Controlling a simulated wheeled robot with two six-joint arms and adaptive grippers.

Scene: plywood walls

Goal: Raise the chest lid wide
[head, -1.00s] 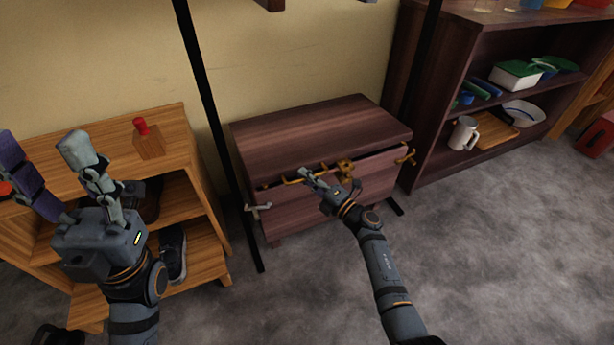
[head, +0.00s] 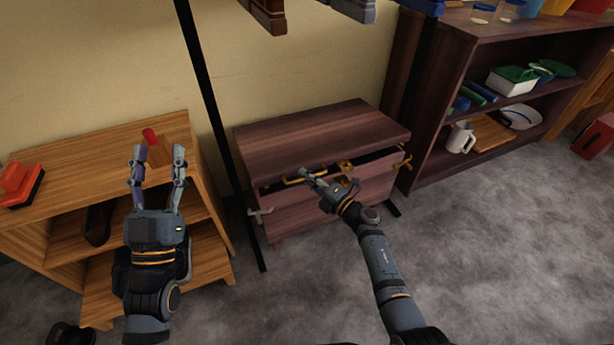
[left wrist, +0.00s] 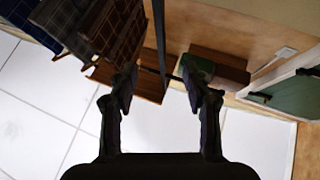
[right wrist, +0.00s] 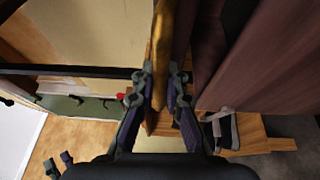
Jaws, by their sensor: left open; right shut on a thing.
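The chest (head: 330,213) is dark reddish wood and stands against the wall. Its lid (head: 320,140) is tilted up slightly, with a dark gap under its front edge. A brass handle (head: 290,180) runs along the front of the lid. My right gripper (head: 310,176) is shut on this handle; in the right wrist view the brass bar (right wrist: 162,50) passes between the fingers. Brass and grey fittings show at the chest's front and sides. My left gripper (head: 158,152) is open and empty, left of the chest, in front of the wooden shelf.
A light wooden shelf (head: 75,150) stands left of the chest, with a red-and-black object (head: 20,185) on top. A dark bookcase (head: 480,60) stands at right. A black upright pole (head: 212,115) stands close to the chest's left side. Clothes (left wrist: 85,30) hang above.

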